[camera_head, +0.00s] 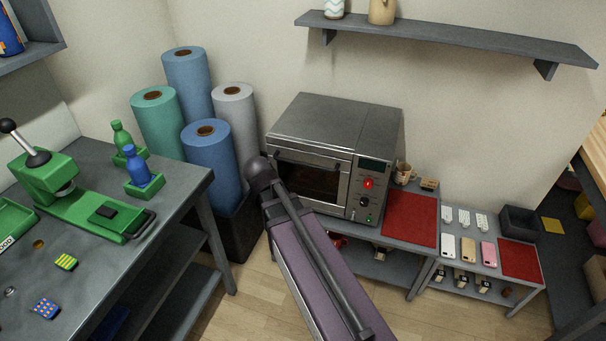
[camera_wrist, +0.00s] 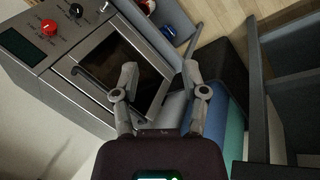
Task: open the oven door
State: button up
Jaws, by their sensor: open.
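The oven (camera_head: 330,120) is a grey metal box on a low table against the wall. Its door (camera_head: 300,196) looks shut, with a dark window and a bar handle along the top edge. In the wrist view the door shows tilted, with its window (camera_wrist: 118,62) and dark handle bar (camera_wrist: 95,85). My gripper (camera_wrist: 160,80) is open and empty in front of the door. Its left finger overlaps the window, near the handle; I cannot tell whether it touches. In the head view my arm covers part of the door's left side and the gripper cannot be made out.
The control panel (camera_head: 371,182) with a red knob is right of the door. Blue, green and grey rolls (camera_head: 210,165) stand in a dark bin left of the oven. A workbench (camera_head: 180,190) is at left. A red mat (camera_head: 410,218) lies right of the oven.

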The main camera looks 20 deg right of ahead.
jog(key=w+d+f+n+t+h+b, duration=0.2)
jog(key=w+d+f+h+b, duration=0.25)
jog(key=w+b, duration=0.45)
jog(key=n+t+h+b, duration=0.35)
jog(key=h+b, duration=0.25)
jog(key=b, duration=0.3)
send_near(303, 163)
jog(key=f+v, duration=0.1)
jog(key=v, duration=0.3)
jog(key=shift+w+d+r+m, duration=0.1)
jog(key=shift+w+r+m, duration=0.05)
jog(key=shift+r+m, duration=0.15)
jog(key=shift+d+f, duration=0.1)
jog(key=shift+d, duration=0.05)
jog(key=b+x, duration=0.2)
jog(key=x, duration=1.1)
jog(key=shift+w+d+f, duration=0.15)
jog(key=shift+d+f, duration=0.05)
grip_shut()
